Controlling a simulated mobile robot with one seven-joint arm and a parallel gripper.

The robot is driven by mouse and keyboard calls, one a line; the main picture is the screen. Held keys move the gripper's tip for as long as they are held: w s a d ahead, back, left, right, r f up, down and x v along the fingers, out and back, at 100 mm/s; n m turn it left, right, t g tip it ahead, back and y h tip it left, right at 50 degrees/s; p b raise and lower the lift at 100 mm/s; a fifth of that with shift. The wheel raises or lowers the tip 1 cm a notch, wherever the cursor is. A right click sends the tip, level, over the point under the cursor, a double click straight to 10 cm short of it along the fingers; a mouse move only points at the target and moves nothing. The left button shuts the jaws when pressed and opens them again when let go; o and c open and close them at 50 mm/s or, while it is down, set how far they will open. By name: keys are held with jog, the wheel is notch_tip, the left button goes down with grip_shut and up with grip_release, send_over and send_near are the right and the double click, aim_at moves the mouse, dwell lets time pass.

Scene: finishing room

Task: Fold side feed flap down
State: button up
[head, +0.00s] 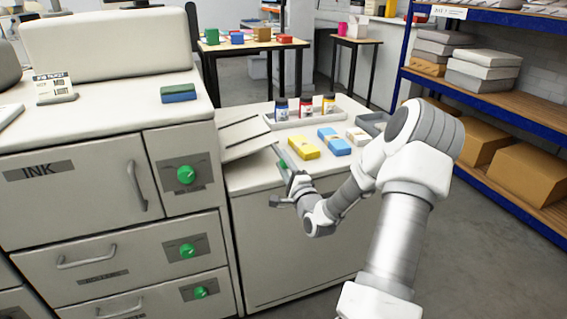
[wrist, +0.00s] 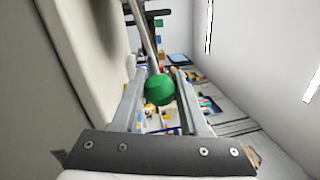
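The side feed flap (head: 245,138) is a pale panel on the right side of the big machine. It slants above the lower cabinet top. In the wrist view a green ball knob (wrist: 160,90) on a thin grey rod sits between my gripper's fingers. Beside it at the left is a large pale panel (wrist: 72,45), which I cannot surely match to the flap. My gripper (head: 284,188) is by the cabinet's front edge, just below and right of the flap. In the wrist view my gripper (wrist: 162,75) has its fingers apart around the knob, with no clear grip on it.
The cabinet top holds a yellow block (head: 303,147), a blue block (head: 334,141) and a grey tray (head: 262,121) with small ink bottles. The machine front (head: 82,190) has handles and green knobs. A blue-framed shelf (head: 500,100) stands right, with clear floor before it.

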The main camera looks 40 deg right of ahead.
jog(key=o, duration=0.4)
jog(key=shift+f, duration=0.15)
jog(key=shift+o, duration=0.2)
jog(key=shift+s, duration=0.1)
jog(key=p+v, duration=0.1)
jog(key=v, duration=1.6)
jog(key=shift+p, duration=0.3)
